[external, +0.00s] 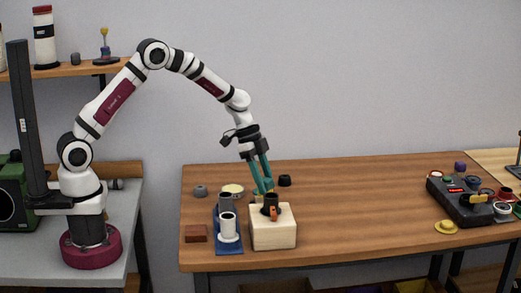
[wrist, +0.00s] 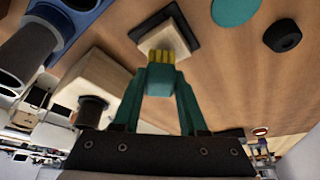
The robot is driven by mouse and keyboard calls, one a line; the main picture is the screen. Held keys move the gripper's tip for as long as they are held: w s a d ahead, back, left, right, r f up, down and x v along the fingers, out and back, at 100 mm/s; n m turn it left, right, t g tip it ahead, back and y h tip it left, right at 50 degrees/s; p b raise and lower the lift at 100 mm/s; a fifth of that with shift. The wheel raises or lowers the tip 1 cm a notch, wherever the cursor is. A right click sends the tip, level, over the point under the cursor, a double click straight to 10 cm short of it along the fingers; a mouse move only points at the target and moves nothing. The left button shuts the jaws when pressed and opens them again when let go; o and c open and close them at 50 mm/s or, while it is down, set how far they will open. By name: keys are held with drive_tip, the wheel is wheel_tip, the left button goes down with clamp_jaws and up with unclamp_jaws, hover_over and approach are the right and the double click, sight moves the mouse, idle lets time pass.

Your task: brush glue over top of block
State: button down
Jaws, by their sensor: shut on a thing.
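My gripper (external: 263,186) has teal fingers pointing down, just behind the large cream block (external: 273,236). In the wrist view, my gripper (wrist: 160,88) is shut on a teal brush with yellow bristles (wrist: 160,57). The bristles overlap a small pale square block (wrist: 152,41) on a dark square base (wrist: 176,20); I cannot tell whether they touch it. The large cream block also shows at left in the wrist view (wrist: 92,72). A dark cup (external: 271,199) and an orange piece (external: 273,213) are at the large block. The small block is mostly hidden in the external view.
A blue tray (external: 229,248) with a white cylinder (external: 228,228) and a grey one stands left of the large block. A black ring (external: 284,180) lies behind. A brown block (external: 196,233) is front left. A black device (external: 460,205) is far right; the table between is clear.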

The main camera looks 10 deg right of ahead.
drive_tip(key=shift+a, duration=1.6)
drive_tip(key=shift+d, duration=3.4)
drive_tip(key=shift+f, duration=0.2)
wheel_tip(320, 180, up, 7)
drive_tip(key=w+a+r+n+t, duration=0.2)
drive_tip(key=w+a+r+n, duration=0.2)
drive_tip(key=w+r, duration=0.5)
drive_tip(key=w+a+r+n+t, duration=0.2)
drive_tip(key=a+r+n, duration=0.5)
drive_tip(key=a+r, duration=0.4)
drive_tip(key=w+a+r+n+t, duration=0.2)
drive_tip(key=w+a+r+n, duration=0.3)
drive_tip(key=a+r, duration=0.7)
wheel_tip(320, 180, up, 3)
drive_tip(key=shift+r+n+y, duration=0.1)
drive_tip(key=shift+n+y, duration=0.3)
drive_tip(key=shift+n, duration=0.6)
